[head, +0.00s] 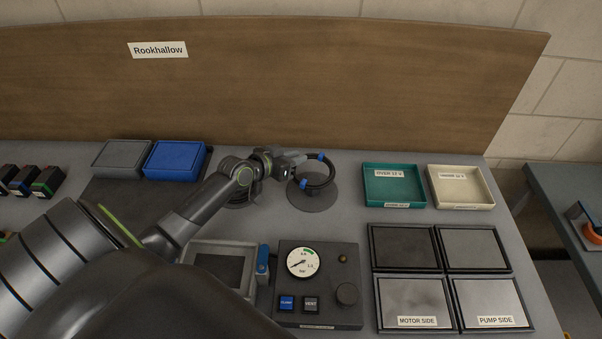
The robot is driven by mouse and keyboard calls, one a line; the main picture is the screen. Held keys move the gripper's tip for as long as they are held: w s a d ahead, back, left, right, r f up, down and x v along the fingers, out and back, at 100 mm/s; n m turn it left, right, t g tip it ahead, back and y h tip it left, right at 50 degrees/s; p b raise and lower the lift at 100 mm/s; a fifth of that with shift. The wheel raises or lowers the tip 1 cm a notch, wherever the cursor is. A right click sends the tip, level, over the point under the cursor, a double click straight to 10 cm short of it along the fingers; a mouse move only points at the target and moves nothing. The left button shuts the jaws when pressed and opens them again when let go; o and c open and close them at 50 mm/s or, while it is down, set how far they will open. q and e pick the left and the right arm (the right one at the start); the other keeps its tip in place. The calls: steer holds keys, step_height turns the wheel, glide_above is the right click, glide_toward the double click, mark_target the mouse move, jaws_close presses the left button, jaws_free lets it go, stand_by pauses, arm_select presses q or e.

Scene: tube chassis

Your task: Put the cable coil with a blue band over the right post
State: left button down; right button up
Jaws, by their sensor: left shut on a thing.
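My left gripper (291,163) is shut on the black cable coil with a blue band (332,170). The coil is a dark ring with blue marks at its top and lower left, held at its left side. It appears tilted, in front of or above a round dark base (313,201), the right one of two. I cannot make out a post on this base, nor whether the coil is around one or touches the base. The other round base (238,203), to the left, is mostly hidden behind my left arm. My right gripper is not in view.
A teal tray (394,200) and a cream tray (461,203) stand to the right. A blue box (175,178) and a grey box (122,153) stand at the back left. A gauge panel (346,265) and several framed plates lie nearer. A wooden backboard (300,85) closes the rear.

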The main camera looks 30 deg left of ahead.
arm_select(q)
steer(key=shift+f, duration=0.9)
step_height(320, 180, down, 4)
steer(key=shift+w+r, duration=0.1)
steer(key=shift+r, duration=0.1)
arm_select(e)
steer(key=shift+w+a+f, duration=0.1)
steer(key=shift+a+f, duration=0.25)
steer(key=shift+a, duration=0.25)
arm_select(q)
steer(key=shift+d+b, duration=0.1)
steer(key=shift+b, duration=0.2)
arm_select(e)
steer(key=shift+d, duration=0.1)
arm_select(q)
steer(key=shift+f, duration=0.25)
steer(key=shift+f+b, duration=0.3)
steer(key=shift+b, duration=0.35)
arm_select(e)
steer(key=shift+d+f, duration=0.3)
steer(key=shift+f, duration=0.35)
arm_select(q)
steer(key=shift+f, duration=0.1)
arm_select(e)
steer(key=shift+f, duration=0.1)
arm_select(q)
steer(key=c, duration=1.6)
jaws_free()
